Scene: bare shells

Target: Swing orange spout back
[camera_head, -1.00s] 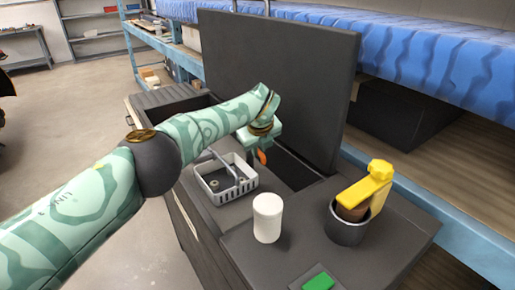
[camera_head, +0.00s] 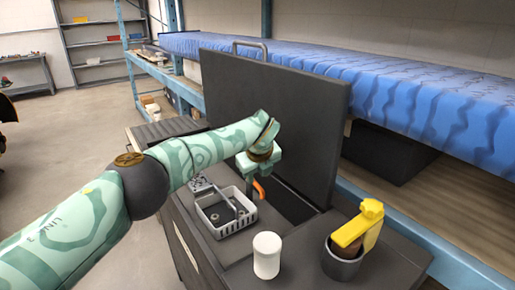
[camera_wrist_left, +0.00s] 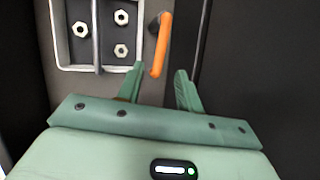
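The orange spout (camera_head: 259,188) shows just below my left gripper in the head view, at the right side of the grey basket. In the left wrist view the orange spout (camera_wrist_left: 162,45) is a slim bar ahead of the fingertips, roughly in line with the gap between them. My left gripper (camera_wrist_left: 160,75) is open, its two green fingers apart with nothing between them. In the head view my left gripper (camera_head: 252,178) hangs over the dark counter, partly hidden by its own wrist. My right gripper is not in view.
A grey basket (camera_head: 203,222) holds several nuts, seen in the wrist view. A white cylinder (camera_head: 267,255) and a dark cup (camera_head: 341,265) with a yellow-topped piece (camera_head: 362,222) stand nearer. A tall dark panel (camera_head: 315,120) rises behind my gripper.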

